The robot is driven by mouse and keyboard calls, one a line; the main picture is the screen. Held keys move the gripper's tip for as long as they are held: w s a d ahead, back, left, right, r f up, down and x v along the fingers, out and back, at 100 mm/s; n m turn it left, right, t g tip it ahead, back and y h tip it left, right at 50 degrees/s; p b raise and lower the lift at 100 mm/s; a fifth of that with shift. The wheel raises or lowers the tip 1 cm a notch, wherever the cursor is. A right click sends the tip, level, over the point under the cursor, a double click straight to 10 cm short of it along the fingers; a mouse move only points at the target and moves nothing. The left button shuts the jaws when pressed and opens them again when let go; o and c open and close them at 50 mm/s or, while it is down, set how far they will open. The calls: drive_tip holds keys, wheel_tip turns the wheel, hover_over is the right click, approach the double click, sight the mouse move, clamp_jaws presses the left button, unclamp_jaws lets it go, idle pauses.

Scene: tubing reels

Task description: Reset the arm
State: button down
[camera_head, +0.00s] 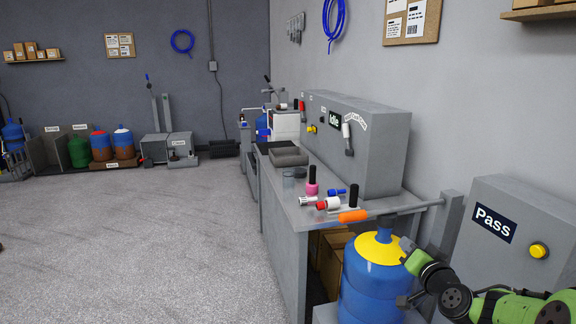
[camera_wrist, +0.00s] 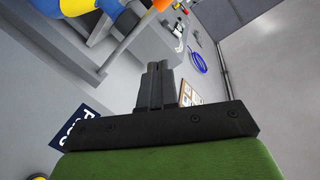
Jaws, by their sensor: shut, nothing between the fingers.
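My arm is green and black and comes in from the lower right of the head view. My gripper (camera_wrist: 155,84) shows in the wrist view with its two dark fingers together and nothing between them. In the head view its end lies beside the blue jug with the yellow top (camera_head: 378,282), and I cannot make out the fingers clearly there.
A grey bench (camera_head: 285,235) holds small coloured parts and a control box (camera_head: 362,140) marked "Idle". A grey "Pass" panel (camera_head: 520,255) with a yellow button stands close to my arm. Several jugs stand by the far wall. The floor at left (camera_head: 120,240) is clear.

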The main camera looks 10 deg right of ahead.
drive_tip(key=s+a+n+g+y, duration=0.1)
drive_tip(key=s+a+n+g, duration=0.25)
drive_tip(key=a, duration=0.65)
drive_tip(key=s+a+n+g+y, duration=0.25)
drive_tip(key=s+a+n, duration=0.2)
drive_tip(key=a, duration=0.45)
drive_tip(key=s+a+f+g+h, duration=0.1)
drive_tip(key=s+a+g, duration=0.1)
drive_tip(key=s, duration=1)
drive_tip(key=s+a+g+h, duration=0.1)
drive_tip(key=s+a+g, duration=0.2)
drive_tip(key=s, duration=0.9)
wheel_tip(320, 180, up, 15)
drive_tip(key=p, duration=1.5)
drive_tip(key=shift+s+d, duration=0.2)
drive_tip(key=shift+d, duration=0.05)
